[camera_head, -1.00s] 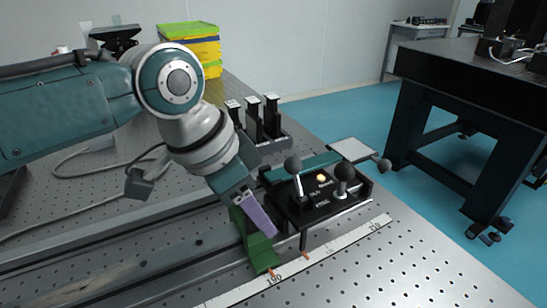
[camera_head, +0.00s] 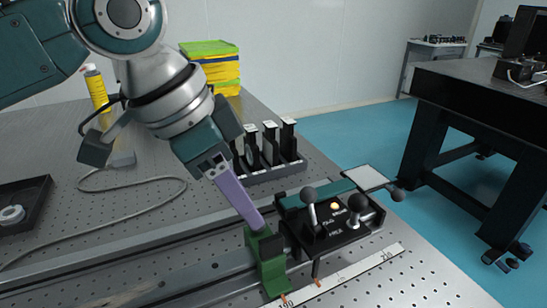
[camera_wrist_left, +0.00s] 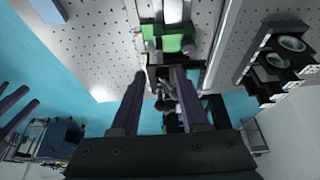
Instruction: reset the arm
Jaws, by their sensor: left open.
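My left arm comes in from the left in the head view. Its gripper (camera_head: 252,222) has purple fingers and points down at the green block (camera_head: 268,262) on the rail. The fingertips overlap the top of the green block in that view; I cannot tell whether they touch it. In the left wrist view my left gripper (camera_wrist_left: 162,80) shows two spread fingers with a gap and nothing held between them. The green block (camera_wrist_left: 174,43) lies beyond the fingertips there. My right gripper is not in the head view.
A black control box (camera_head: 330,222) with ball-topped levers stands right of the green block. A white ruler strip (camera_head: 350,272) runs in front. Several upright black holders (camera_head: 268,148) stand behind. Coloured boxes (camera_head: 212,68), a yellow bottle (camera_head: 96,88) and a black tray (camera_head: 22,205) stand farther back or left.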

